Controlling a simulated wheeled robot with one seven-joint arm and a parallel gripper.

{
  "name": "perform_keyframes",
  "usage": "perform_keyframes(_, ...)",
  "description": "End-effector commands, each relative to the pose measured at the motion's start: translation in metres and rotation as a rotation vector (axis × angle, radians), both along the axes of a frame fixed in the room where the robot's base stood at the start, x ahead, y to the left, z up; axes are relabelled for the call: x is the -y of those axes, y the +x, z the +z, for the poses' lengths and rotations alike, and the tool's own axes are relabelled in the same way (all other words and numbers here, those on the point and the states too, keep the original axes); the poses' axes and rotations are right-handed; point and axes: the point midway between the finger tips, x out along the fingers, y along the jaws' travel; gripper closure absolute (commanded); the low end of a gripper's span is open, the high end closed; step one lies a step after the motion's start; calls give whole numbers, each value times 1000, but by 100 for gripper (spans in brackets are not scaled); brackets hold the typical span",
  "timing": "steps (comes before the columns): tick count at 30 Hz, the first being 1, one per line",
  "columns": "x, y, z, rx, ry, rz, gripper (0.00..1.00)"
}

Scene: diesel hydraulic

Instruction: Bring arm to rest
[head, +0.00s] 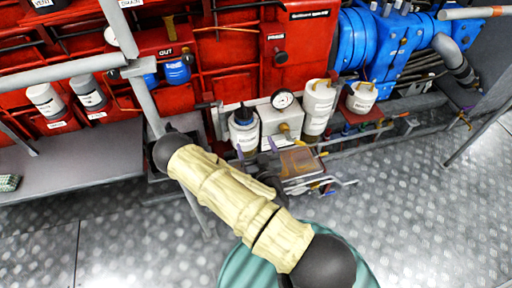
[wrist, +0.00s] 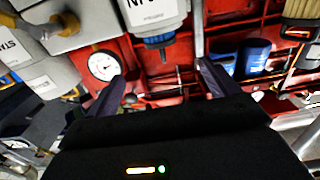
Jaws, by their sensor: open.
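My gripper (wrist: 160,72) is open in the wrist view, with its two dark fingers apart. I see no object held between them. Beyond the fingers are a red panel and a white container with a blue cap (wrist: 158,42), which appears upside down in this view. In the head view, my beige arm (head: 225,190) reaches from lower right to a black joint at upper left, in front of the equipment. I cannot clearly make out the gripper in the head view.
A pressure gauge (head: 282,99) sits on a white box among white containers (head: 318,105). Red machinery (head: 235,60) fills the back, with blue machinery (head: 380,45) at right. A grey rail (head: 65,72) stands at left. The metal floor (head: 430,210) at right is clear.

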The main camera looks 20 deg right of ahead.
Motion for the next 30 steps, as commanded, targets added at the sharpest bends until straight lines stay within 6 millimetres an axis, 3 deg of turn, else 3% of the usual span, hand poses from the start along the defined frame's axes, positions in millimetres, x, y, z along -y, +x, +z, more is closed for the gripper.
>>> perform_keyframes(23,0,1,0,-1,2,-4,13)
perform_keyframes(30,20,10,1,-73,55,-148,13)
